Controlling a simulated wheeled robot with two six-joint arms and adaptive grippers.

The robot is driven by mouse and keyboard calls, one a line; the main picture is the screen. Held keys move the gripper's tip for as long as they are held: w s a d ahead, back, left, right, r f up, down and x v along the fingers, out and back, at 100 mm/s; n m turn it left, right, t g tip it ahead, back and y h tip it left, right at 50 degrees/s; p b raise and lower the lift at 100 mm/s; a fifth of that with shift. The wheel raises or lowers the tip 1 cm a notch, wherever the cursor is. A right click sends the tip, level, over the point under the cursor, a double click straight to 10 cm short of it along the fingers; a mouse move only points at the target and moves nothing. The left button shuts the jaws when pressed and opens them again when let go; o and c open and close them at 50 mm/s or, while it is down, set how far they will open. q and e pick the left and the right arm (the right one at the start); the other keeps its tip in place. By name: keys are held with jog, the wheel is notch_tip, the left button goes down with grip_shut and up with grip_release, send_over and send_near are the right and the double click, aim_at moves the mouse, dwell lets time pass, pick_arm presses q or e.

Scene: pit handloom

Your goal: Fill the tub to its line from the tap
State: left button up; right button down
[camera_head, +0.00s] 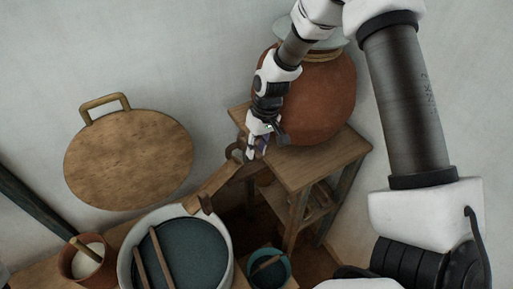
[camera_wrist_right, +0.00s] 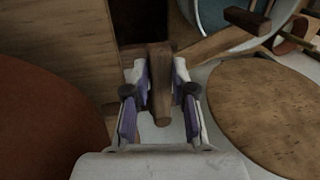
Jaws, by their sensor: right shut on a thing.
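My right gripper (camera_head: 258,146) is at the front left of the stand, below the clay jar. In the right wrist view its two fingers (camera_wrist_right: 160,103) are closed on a brown wooden handle (camera_wrist_right: 160,75), which looks like part of the tap. A wooden arm (camera_head: 222,181) runs from there down to the left, towards a large pale-rimmed tub (camera_head: 228,238). The tub has a dark teal inside, with two wooden sticks across it. I cannot make out a fill line or running water. My left gripper is not in view.
The large clay jar (camera_head: 325,95) stands on a wooden stand (camera_head: 305,165). A small teal bucket (camera_head: 287,273) sits at the stand's foot. A clay pot (camera_head: 78,266) with a stick is left of the tub. A round wooden lid (camera_head: 130,160) leans on the wall.

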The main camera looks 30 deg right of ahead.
jog(key=shift+w+r, duration=0.1)
jog(key=shift+w, duration=0.05)
jog(key=c, duration=1)
grip_release()
jog(key=shift+o, duration=0.2)
jog(key=shift+w+f, duration=0.2)
notch_tip(320, 180, up, 12)
jog(key=d, duration=0.2)
jog(key=shift+d, duration=0.25)
jog(key=shift+s+f, duration=0.1)
